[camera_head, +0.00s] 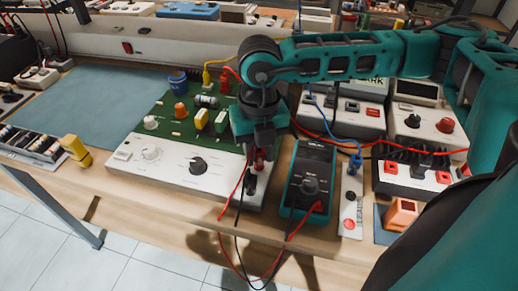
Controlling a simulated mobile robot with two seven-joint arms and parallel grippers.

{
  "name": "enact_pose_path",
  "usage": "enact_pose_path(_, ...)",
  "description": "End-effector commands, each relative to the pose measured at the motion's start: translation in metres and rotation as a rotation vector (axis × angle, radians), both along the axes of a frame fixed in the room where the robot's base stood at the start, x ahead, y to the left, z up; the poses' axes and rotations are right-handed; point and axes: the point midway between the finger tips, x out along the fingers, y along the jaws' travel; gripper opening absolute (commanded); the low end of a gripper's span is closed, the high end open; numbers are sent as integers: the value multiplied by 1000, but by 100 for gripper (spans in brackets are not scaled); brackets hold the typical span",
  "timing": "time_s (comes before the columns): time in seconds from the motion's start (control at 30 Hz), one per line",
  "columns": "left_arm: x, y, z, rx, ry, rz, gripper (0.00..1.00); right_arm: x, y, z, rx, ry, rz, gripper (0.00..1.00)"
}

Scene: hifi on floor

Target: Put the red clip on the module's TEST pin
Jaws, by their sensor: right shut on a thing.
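My right gripper (254,174) comes down from the teal arm and is shut on the red clip (260,157), over the right end of a white-fronted module (170,175). The module has knobs on its white panel and a green circuit board (185,128) behind it, with several coloured parts. The gripper hides the panel's right end, and I cannot make out the TEST pin or whether the clip touches anything. A red lead hangs from near the gripper in a loop past the bench edge. My left gripper is not in view.
A teal multimeter (310,183) lies just right of the gripper, with leads looping over the front edge. A small white strip (350,210) with red buttons and white boxes (422,128) stand further right. A yellow object (76,150) lies left; the blue mat (85,100) is mostly clear.

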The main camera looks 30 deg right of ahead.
Motion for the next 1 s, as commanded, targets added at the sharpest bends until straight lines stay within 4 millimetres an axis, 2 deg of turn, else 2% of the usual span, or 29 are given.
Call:
enact_pose_path(0.8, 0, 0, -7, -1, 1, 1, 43, 0, 0, -7, 0, 0, 0, 7)
enact_pose_path(0.83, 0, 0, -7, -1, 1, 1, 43, 0, 0, -7, 0, 0, 0, 31)
enact_pose_path(1.0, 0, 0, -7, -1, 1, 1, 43, 0, 0, -7, 0, 0, 0, 47)
